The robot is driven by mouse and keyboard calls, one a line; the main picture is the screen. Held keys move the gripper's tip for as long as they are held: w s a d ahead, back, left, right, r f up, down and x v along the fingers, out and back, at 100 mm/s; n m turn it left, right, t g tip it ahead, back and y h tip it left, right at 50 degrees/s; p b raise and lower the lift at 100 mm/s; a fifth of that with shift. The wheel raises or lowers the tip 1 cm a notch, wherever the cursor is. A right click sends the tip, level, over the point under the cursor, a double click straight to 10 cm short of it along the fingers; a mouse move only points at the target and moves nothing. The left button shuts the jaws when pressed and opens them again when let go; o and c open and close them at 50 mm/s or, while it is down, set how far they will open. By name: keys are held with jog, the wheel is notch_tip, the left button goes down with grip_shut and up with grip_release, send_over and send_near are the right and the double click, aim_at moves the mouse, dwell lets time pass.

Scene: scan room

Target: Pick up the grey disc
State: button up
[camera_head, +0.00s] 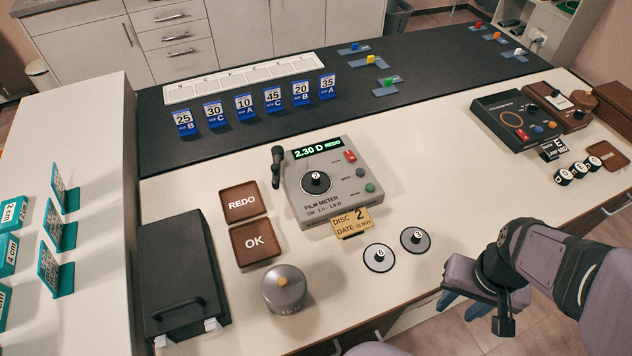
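A grey disc (415,241) with a black centre knob and a small round label lies flat on the white counter, right of the film meter. A lighter disc (379,260), its knob label looking like 6, lies just left of it. A dark disc (316,184) with a knob labelled 2 sits on the film meter (325,200). My gripper (464,301) hangs at the counter's front edge, right of and nearer than the grey disc, apart from it. Its bluish tips are partly hidden by its body, so I cannot tell its opening.
A grey canister (285,289) and two brown trays, REDO (239,201) and OK (254,242), stand left of the discs. A yellow disc card (351,222) leans at the meter's front. The counter right of the grey disc is clear.

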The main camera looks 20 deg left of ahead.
aim_at(316, 171)
jog(key=shift+o, duration=0.5)
